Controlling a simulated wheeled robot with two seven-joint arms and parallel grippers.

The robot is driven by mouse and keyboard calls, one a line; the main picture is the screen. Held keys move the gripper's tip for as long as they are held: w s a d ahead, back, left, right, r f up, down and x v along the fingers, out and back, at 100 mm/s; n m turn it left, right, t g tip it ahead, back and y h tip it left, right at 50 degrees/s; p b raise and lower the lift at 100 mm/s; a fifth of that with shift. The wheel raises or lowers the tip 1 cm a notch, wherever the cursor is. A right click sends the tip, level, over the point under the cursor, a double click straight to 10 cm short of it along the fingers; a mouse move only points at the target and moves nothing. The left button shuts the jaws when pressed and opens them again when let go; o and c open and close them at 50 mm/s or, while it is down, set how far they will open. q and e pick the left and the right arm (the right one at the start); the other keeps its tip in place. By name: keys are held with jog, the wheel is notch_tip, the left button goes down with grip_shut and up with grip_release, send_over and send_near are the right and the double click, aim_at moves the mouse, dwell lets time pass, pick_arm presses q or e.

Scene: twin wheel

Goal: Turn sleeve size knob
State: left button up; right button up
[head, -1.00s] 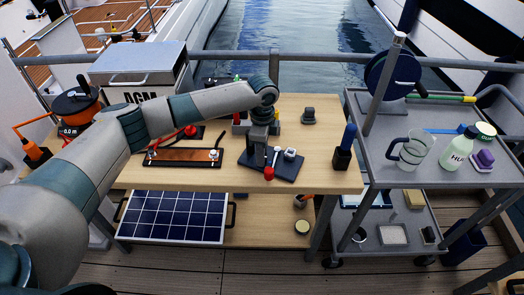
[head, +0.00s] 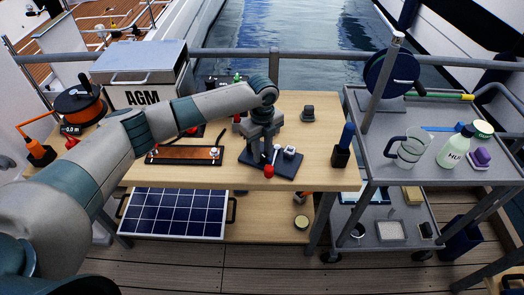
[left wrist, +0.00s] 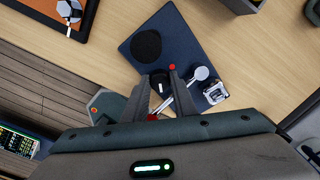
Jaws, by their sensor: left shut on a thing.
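The dark blue base plate (head: 290,169) of a small bench tool lies on the wooden table. It carries a red ball-ended lever (head: 268,170) and a small white-topped part (head: 290,152). My left gripper (head: 263,150) points down over the plate. In the left wrist view its two dark fingers (left wrist: 167,78) are close together around a small dark knob (left wrist: 160,86) with a pale mark. A black round pad (left wrist: 146,46) lies beside the fingers on the plate. My right gripper is not in view.
An orange-brown board (head: 185,154) lies left of the plate. A blue-handled tool in a dark block (head: 341,157) stands to the right. A grey cart (head: 382,170) with a jug and bottle is beyond it. Bare tabletop (head: 315,140) lies between.

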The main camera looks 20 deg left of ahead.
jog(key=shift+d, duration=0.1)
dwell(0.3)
pick_arm(q)
jog(key=o, duration=1.1)
jog(key=shift+c, duration=0.2)
jog(key=shift+r, duration=0.2)
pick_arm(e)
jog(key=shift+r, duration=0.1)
